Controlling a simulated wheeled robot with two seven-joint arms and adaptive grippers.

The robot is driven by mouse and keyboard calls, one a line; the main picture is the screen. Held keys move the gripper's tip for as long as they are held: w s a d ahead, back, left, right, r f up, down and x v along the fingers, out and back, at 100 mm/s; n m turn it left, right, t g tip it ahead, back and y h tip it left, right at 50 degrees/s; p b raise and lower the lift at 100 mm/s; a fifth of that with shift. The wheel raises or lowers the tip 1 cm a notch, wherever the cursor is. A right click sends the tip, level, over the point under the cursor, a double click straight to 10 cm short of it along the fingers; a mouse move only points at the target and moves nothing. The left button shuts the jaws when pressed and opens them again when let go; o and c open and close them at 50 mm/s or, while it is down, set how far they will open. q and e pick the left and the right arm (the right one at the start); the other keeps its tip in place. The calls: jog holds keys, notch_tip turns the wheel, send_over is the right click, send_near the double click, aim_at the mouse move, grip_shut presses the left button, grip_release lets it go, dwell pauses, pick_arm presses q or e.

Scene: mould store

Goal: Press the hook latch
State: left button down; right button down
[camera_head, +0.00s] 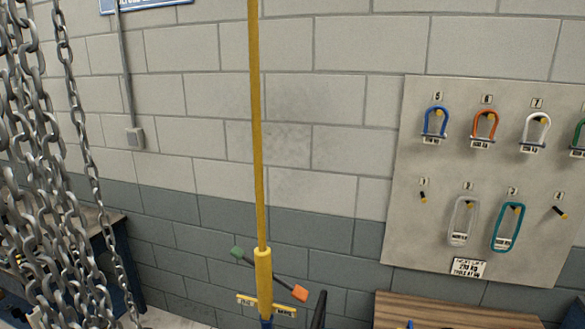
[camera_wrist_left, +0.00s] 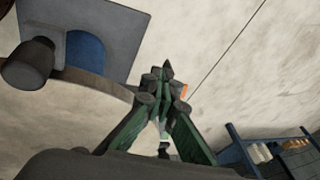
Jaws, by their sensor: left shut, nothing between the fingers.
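A yellow vertical pole (camera_head: 257,130) with a thicker yellow sleeve (camera_head: 263,275) stands in the middle of the head view. A dark bar by the sleeve has a green end (camera_head: 237,252) and an orange end (camera_head: 300,292). I cannot make out the hook latch in either view. My left gripper (camera_wrist_left: 165,72) shows in the left wrist view, its green fingers shut and empty. A small orange patch (camera_wrist_left: 184,91) shows just behind the fingertips. I cannot tell whether they touch it. My right gripper is not in view.
Steel chains (camera_head: 40,160) hang at the left, before a dark blue bench (camera_head: 118,262). A board (camera_head: 440,200) with coloured shackles and links hangs at the right, above a wooden top (camera_head: 430,312). The wrist view shows a grey plate (camera_wrist_left: 115,30) and a blue-framed shelf (camera_wrist_left: 245,148).

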pick_arm(q)
jog(key=s+d+f+g+h, duration=0.1)
jog(key=s+d+f, duration=0.1)
jog(key=s+d, duration=0.3)
jog(key=s+d+f+g+h, duration=0.1)
jog(key=s+d+f, duration=0.2)
jog(key=d, duration=1.1)
jog(key=s, duration=0.3)
jog(key=shift+f+h+p, duration=0.15)
jog(key=shift+h+p, duration=0.15)
jog(key=shift+p, duration=0.1)
jog(key=shift+d, duration=0.1)
